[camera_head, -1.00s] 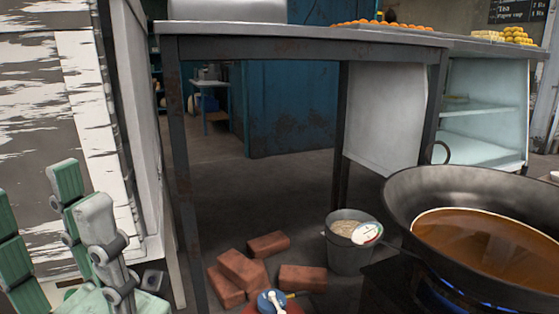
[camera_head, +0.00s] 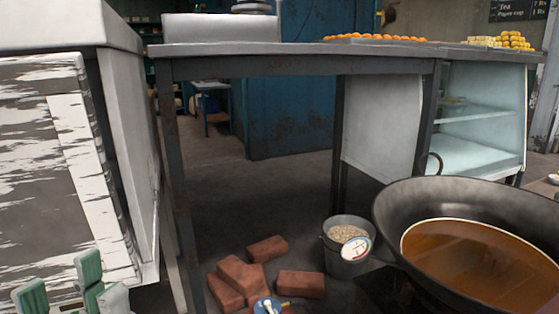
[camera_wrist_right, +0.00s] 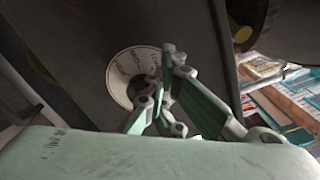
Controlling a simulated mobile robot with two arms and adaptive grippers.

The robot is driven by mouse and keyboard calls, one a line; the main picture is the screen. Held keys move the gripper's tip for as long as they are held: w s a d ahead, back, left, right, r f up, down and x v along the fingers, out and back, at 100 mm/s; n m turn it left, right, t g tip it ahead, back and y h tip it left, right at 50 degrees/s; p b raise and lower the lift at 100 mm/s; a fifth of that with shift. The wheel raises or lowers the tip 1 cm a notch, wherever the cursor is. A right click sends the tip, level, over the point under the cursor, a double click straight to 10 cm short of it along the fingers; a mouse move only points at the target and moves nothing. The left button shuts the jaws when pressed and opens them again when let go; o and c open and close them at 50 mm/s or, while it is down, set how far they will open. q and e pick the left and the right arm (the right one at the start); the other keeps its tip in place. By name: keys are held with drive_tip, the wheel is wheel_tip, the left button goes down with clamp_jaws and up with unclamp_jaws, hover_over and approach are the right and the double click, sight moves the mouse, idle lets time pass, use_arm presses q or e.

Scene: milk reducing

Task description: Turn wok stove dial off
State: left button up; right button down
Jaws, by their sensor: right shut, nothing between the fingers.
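A round white dial plate (camera_wrist_right: 135,75) with dark lettering sits on a dark panel (camera_wrist_right: 75,45) in the right wrist view. My right gripper (camera_wrist_right: 165,85) is shut and empty, its fingertips in front of the plate's right side; I cannot tell whether they touch it. They hide part of the plate and any knob there. The black wok (camera_head: 455,195) with brown liquid (camera_head: 480,260) stands at the right in the head view. My left gripper (camera_head: 75,290) shows at the bottom left, green fingers spread open and empty, partly cut off.
A metal bucket (camera_head: 345,268) with pale contents stands left of the wok, a round white-and-red disc (camera_head: 355,248) in front of it. Red bricks (camera_head: 300,284) and a blue valve-like part (camera_head: 266,305) are nearby. A table (camera_head: 300,52) spans behind; a white-paneled cabinet (camera_head: 60,160) stands left.

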drive_tip(key=p+v, duration=0.2)
drive_tip(key=v, duration=0.4)
drive_tip(key=shift+w+a+r, duration=0.15)
drive_tip(key=shift+w+a, duration=0.05)
drive_tip(key=shift+a, duration=0.25)
